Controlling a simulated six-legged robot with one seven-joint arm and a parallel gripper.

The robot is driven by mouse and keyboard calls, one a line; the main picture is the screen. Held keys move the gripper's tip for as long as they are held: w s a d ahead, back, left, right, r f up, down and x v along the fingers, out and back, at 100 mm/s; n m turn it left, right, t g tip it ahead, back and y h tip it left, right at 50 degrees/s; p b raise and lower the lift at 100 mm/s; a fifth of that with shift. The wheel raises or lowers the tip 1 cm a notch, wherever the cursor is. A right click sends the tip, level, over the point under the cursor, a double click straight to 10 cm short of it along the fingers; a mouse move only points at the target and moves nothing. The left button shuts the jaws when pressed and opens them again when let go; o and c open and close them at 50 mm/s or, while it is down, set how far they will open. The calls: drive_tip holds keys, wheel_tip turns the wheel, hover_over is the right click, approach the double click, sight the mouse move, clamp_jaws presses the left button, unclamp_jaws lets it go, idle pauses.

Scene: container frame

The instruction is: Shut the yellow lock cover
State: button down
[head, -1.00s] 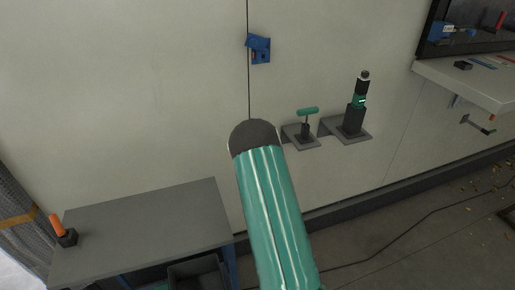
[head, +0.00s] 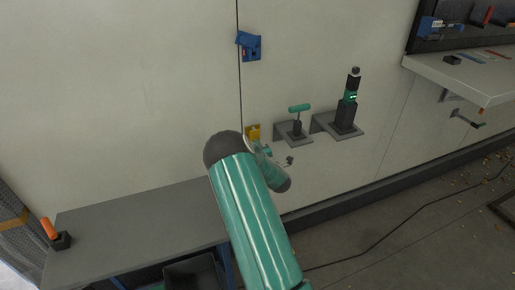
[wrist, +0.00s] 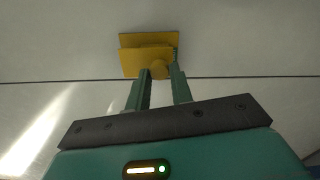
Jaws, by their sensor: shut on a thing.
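The yellow lock cover (head: 252,132) is on the wall by the vertical seam, just above my arm in the head view. In the wrist view, the yellow lock cover (wrist: 137,61) shows a front plate with a rounded knob, overlapping a second yellow plate behind it. My gripper (wrist: 160,73) is shut on the knob, with one green finger on each side. I cannot tell how far the front plate stands from the wall. My arm hides part of the area below the lock in the head view.
A blue lock (head: 249,45) is higher on the same seam. Two grey shelves to the right hold a green T-handle tool (head: 298,110) and a dark cylindrical device (head: 347,108). A grey table (head: 130,230) with an orange-handled thing (head: 54,234) stands lower left.

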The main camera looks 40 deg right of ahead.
drive_tip(key=shift+d, duration=0.1)
idle(0.3)
drive_tip(key=c, duration=1.2)
unclamp_jaws()
drive_tip(key=shift+c, duration=0.2)
drive_tip(key=v, duration=1.4)
drive_tip(key=shift+w, duration=0.1)
